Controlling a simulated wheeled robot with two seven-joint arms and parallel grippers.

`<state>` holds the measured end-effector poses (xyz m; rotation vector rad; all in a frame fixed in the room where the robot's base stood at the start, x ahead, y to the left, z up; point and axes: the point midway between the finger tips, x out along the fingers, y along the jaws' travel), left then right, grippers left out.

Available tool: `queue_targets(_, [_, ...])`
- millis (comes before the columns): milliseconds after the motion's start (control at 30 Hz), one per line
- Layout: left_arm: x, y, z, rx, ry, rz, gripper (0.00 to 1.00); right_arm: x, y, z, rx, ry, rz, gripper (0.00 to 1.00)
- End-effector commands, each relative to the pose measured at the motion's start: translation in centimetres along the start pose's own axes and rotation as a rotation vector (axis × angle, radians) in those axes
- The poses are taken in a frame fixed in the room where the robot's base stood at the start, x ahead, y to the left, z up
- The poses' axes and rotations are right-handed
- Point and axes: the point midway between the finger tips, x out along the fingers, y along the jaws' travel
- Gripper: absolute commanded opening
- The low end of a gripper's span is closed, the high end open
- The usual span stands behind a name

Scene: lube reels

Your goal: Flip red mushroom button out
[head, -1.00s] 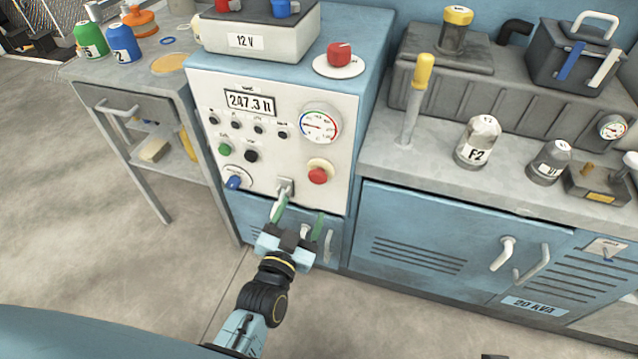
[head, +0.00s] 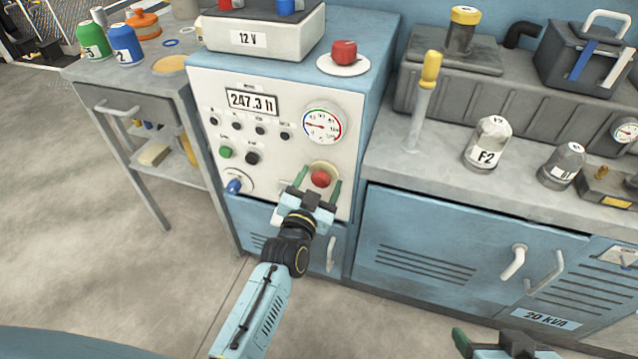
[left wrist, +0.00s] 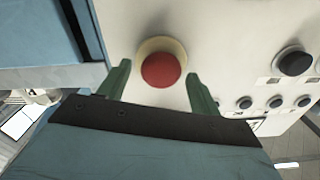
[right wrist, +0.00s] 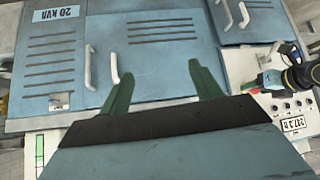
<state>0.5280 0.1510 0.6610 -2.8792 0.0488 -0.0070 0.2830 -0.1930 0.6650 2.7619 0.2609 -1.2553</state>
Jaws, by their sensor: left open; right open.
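The red mushroom button (head: 320,179) sits on a pale round base low on the right of the white control panel (head: 290,95). It also shows in the left wrist view (left wrist: 162,70), centred beyond the fingertips. My left gripper (head: 318,184) is open, with its green fingers on either side of the button in the picture. I cannot tell whether they touch it. My right gripper (right wrist: 158,82) is open and empty, facing the blue cabinet doors. Only its tip shows at the bottom right of the head view.
The panel also carries a blue knob (head: 234,186), a green button (head: 225,152), black knobs and a gauge (head: 322,126). Blue doors with handles (head: 513,261) are at the right. Floor in front is clear.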

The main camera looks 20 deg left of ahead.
Motion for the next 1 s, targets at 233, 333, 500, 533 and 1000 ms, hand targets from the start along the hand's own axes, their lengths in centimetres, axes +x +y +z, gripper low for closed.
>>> queue_targets(233, [0.0,0.0,0.0,0.000,0.000,0.000,0.51,0.0,0.0,0.0,0.000,-0.001,0.000,0.64])
queue_targets(333, [0.0,0.0,0.0,0.000,0.000,0.000,0.38,0.0,0.0,0.0,0.000,-0.001,0.000,0.64])
queue_targets(500, [0.0,0.0,0.0,0.000,0.000,0.000,0.16,0.0,0.0,0.0,0.000,-0.002,0.001,0.64])
queue_targets(533, [0.0,0.0,0.0,0.000,0.000,0.000,0.12,0.0,0.0,0.0,0.000,-0.002,0.001,0.64])
queue_targets(1000, [-1.3,0.0,-0.1,0.002,-0.004,0.001,0.01,-0.9,1.1,5.1,0.008,-0.279,0.024,0.64])
